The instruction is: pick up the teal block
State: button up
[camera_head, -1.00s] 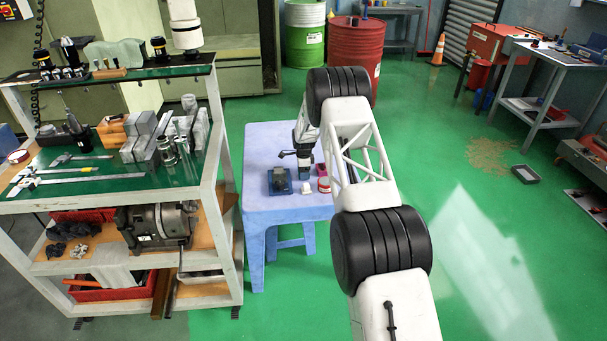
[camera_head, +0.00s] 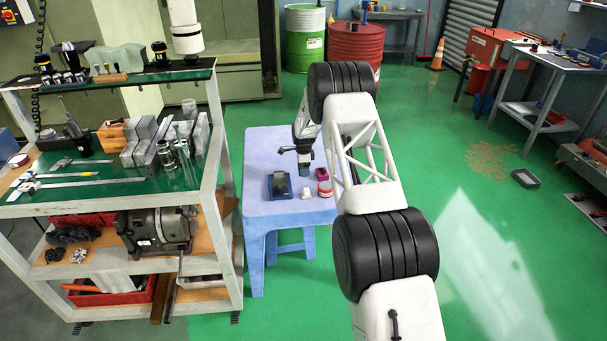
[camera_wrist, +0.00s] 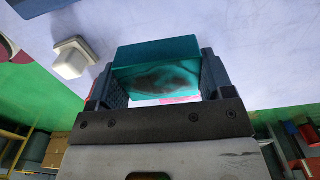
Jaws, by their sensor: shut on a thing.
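The teal block (camera_wrist: 155,70) sits between the two fingers of my gripper (camera_wrist: 156,84) in the wrist view. The fingers are shut on its left and right sides, and its lower face shows a dark smudged patch. In the head view my gripper (camera_head: 304,166) points down over the pale blue table (camera_head: 262,150). The block is too small there to tell clearly from the fingers.
On the table are a dark blue tray (camera_head: 279,186) with a grey thing in it, a small white piece (camera_head: 306,193), a red-and-white round container (camera_head: 325,188) and a magenta piece (camera_head: 322,173). A tooling cart (camera_head: 222,190) stands close on the left.

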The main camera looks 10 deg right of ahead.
jog(key=shift+r, duration=2.75)
